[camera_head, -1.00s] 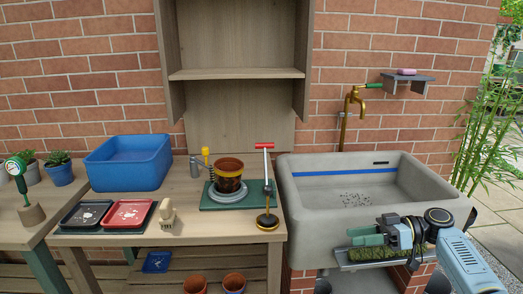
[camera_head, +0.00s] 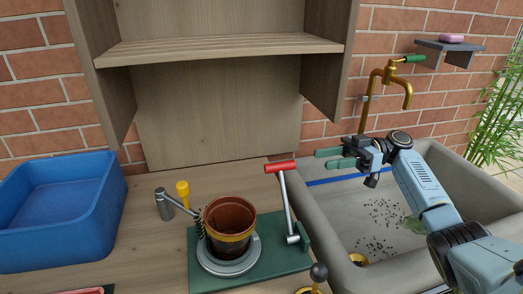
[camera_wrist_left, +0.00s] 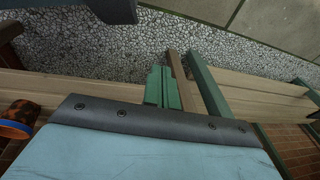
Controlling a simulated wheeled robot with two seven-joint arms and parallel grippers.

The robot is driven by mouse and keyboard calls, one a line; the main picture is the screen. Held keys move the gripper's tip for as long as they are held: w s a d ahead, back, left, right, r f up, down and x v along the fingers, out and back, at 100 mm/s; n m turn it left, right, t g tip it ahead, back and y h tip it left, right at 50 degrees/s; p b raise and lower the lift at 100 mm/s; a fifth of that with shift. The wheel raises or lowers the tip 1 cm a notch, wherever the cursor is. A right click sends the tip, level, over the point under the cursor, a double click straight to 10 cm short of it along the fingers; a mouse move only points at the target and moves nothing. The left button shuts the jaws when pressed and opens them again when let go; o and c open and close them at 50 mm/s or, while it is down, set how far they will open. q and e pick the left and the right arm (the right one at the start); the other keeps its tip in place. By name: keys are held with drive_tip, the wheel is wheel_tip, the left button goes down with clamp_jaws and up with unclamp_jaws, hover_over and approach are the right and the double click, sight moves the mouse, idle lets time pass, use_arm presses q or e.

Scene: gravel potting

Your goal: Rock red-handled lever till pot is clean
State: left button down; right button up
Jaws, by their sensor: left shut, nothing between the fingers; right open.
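The lever's red handle (camera_head: 279,167) tops a metal rod (camera_head: 287,207), which leans slightly left from the green base plate (camera_head: 205,275). The brown pot (camera_head: 230,220) stands upright on a round grey turntable (camera_head: 213,262) on that plate. It has a yellow band and dark smudges on its lower wall. My right gripper (camera_head: 327,158) is open, to the right of the red handle and apart from it, fingers pointing left. My left gripper (camera_wrist_left: 162,88) is shut and empty in the left wrist view, over the paving and wooden slats; the head view does not show it.
A grey nozzle (camera_head: 165,205) and yellow knob (camera_head: 183,190) stand left of the pot, with a blue bin (camera_head: 60,225) farther left. The sink (camera_head: 345,215) with its brass tap (camera_head: 378,75) is at right.

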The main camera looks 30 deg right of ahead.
sight(281, 167)
drive_tip(key=x, duration=0.8)
drive_tip(key=p+x, duration=0.1)
drive_tip(key=x, duration=0.3)
drive_tip(key=shift+s+a+r, duration=0.1)
drive_tip(key=shift+s+a, duration=0.15)
use_arm(q)
drive_tip(key=shift+s+a+f, duration=0.15)
drive_tip(key=shift+s+f, duration=0.35)
drive_tip(key=shift+s, duration=0.25)
drive_tip(key=shift+s+a+f, duration=0.1)
drive_tip(key=shift+s+f, duration=0.35)
drive_tip(key=shift+s, duration=0.3)
use_arm(e)
drive_tip(key=shift+w+a, duration=0.15)
drive_tip(key=shift+a, duration=0.25)
use_arm(q)
drive_tip(key=shift+w, duration=0.25)
use_arm(e)
clamp_jaws()
